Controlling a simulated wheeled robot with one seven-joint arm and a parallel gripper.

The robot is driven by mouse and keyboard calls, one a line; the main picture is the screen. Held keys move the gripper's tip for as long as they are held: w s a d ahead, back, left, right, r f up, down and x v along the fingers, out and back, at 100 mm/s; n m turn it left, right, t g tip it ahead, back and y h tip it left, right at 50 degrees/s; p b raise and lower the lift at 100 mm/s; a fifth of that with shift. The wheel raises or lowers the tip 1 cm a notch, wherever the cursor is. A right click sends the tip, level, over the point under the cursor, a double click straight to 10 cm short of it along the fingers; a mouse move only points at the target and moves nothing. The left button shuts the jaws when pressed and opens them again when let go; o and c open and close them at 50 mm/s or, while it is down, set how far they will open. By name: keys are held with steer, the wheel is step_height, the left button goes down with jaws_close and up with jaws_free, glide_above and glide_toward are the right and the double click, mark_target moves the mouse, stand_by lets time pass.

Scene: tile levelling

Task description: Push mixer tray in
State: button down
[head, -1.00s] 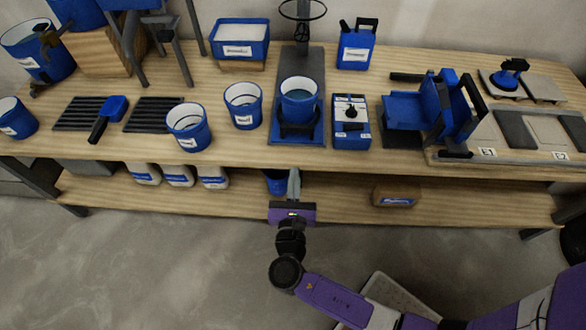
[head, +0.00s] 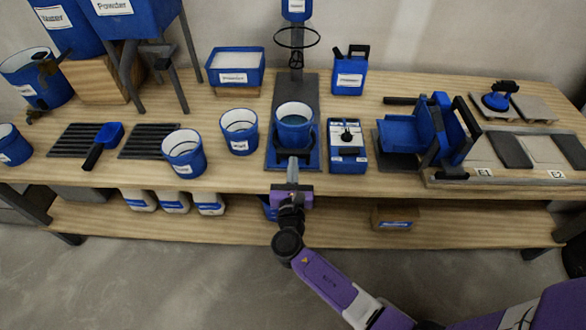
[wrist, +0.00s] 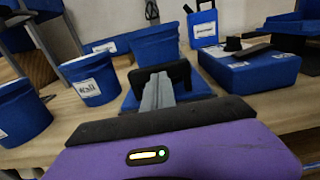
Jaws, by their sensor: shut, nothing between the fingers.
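The mixer tray (head: 276,163) is a blue plate at the front of the mixer's dark base, with a black handle (head: 293,153) on its front side. A blue bucket (head: 294,127) with liquid in it stands on the tray. My gripper (head: 292,164) is shut and empty, just in front of the handle. In the wrist view the grey fingers (wrist: 158,91) overlap the black handle (wrist: 178,73), with the bucket (wrist: 157,46) behind it. I cannot tell whether the fingertips touch the handle. The fingers and handle hide part of the tray's front.
A blue control box (head: 347,158) with a black knob stands close right of the tray. Two blue buckets (head: 184,155) (head: 239,131) stand to its left. The mixer column (head: 297,58) with a ring rises behind. The bench's front edge (head: 225,186) runs below my gripper.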

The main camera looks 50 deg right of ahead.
mark_target(294, 145)
steer(key=shift+w+d, duration=0.1)
steer(key=b+x, duration=0.7)
steer(key=x, duration=1.4)
steer(key=shift+b, duration=0.4)
steer(key=shift+w+d, duration=0.35)
steer(key=shift+d, duration=0.1)
steer(key=shift+w+d+r+b, duration=0.1)
steer(key=shift+r+b, duration=0.15)
steer(key=shift+b, duration=0.05)
steer(key=shift+s+a+f, duration=0.15)
steer(key=shift+s+a, duration=0.15)
steer(key=shift+s, duration=0.05)
steer(key=p+v, duration=0.3)
steer(key=v, duration=1)
steer(key=shift+s+a+f+p, duration=0.1)
steer(key=shift+a+p, duration=0.15)
steer(key=shift+p, duration=0.1)
